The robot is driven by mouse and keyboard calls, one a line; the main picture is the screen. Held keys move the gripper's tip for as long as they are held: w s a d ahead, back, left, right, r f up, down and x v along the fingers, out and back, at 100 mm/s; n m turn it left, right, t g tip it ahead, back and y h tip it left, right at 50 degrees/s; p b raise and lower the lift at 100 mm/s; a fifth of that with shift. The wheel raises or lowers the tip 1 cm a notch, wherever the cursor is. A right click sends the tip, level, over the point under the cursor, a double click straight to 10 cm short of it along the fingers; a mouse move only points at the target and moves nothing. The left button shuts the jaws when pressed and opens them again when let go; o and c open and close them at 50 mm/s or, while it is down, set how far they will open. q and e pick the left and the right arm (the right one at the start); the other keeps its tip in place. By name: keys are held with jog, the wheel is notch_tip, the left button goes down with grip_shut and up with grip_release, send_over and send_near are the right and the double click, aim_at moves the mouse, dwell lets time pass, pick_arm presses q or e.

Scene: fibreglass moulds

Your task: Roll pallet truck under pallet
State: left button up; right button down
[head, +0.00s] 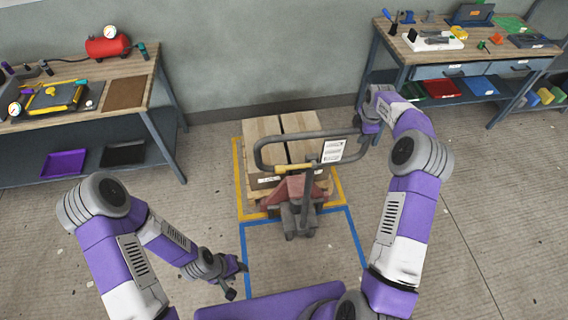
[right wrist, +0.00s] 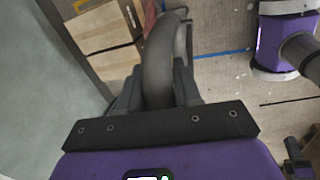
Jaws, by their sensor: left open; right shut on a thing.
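The pallet truck (head: 296,219) stands in the middle of the head view, with a red body and a grey looped handle (head: 262,153). Boxes (head: 262,130) lie behind it, within a yellow floor outline; the pallet beneath them is mostly hidden. The truck's forks are hidden, so I cannot tell how far under they reach. My right gripper (head: 369,128) is shut on the right side of the handle loop; the right wrist view shows the grey bar (right wrist: 160,75) between its fingers. My left gripper (head: 238,280) is open and empty, low and left of the truck, apart from it.
A workbench (head: 125,98) with a red tank (head: 108,46) stands at the left. Another bench (head: 400,55) with tools and bins stands at the back right. A wall closes the back. Blue tape (head: 355,240) marks the floor in front of the truck; the floor at right is clear.

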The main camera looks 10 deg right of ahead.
jog(key=shift+a+f, duration=0.15)
jog(key=shift+a, duration=0.3)
jog(key=c, duration=1.1)
grip_release()
jog(key=o, duration=0.4)
jog(key=shift+a, duration=0.1)
jog(key=shift+d, duration=0.35)
jog(key=s+r+p, duration=0.2)
jog(key=r, duration=0.8)
jog(key=s+r+p, duration=0.1)
jog(key=s+r, duration=0.2)
jog(key=r, duration=0.8)
jog(key=shift+s+a+p, duration=0.15)
jog(key=shift+a+p, duration=0.1)
jog(key=shift+p, duration=0.1)
